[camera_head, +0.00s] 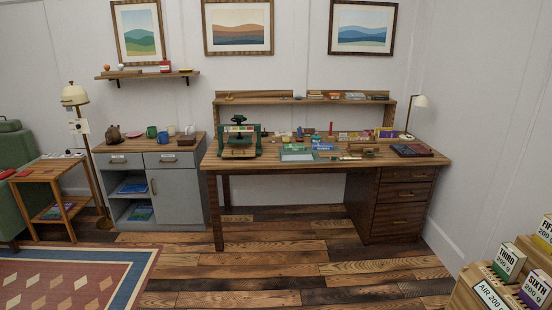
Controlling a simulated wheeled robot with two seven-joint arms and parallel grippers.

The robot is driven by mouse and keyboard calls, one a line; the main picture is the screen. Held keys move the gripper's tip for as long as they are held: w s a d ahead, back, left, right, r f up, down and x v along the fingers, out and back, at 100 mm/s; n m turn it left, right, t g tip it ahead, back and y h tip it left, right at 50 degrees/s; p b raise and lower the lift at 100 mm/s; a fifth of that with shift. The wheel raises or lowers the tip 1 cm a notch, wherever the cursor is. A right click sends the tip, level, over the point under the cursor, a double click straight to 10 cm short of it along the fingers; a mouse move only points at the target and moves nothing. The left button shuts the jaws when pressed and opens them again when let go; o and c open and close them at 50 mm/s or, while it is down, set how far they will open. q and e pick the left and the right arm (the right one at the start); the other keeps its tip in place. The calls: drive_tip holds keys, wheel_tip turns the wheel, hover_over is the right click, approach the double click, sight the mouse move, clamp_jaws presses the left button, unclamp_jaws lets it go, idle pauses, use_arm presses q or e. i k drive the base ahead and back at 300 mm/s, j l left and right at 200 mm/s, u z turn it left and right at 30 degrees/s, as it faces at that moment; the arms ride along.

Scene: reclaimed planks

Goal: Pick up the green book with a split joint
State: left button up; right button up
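A small green item (295,148) lies among the things on the wooden desk (430,160), just behind a pale grey-green flat piece (298,156). It may be the green book, but it is too small to tell, and no split joint can be made out. A dark green press (240,138) stands on the left part of the desk. Neither of my grippers is in view.
A grey cabinet (168,188) with mugs on top stands left of the desk. A wooden side table (43,176) and floor lamp (75,97) are farther left. Labelled boxes (508,262) stand at the lower right. The plank floor (290,262) before the desk is clear.

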sight(288, 147)
drive_tip(key=i, duration=2.55)
drive_tip(key=i+u, duration=0.1)
drive_tip(key=i, duration=0.4)
drive_tip(key=i+l+u, duration=0.15)
drive_tip(key=i, duration=0.35)
drive_tip(key=i+l+u, duration=0.1)
drive_tip(key=i, duration=0.4)
drive_tip(key=i+l+u, duration=0.15)
drive_tip(key=i, duration=0.3)
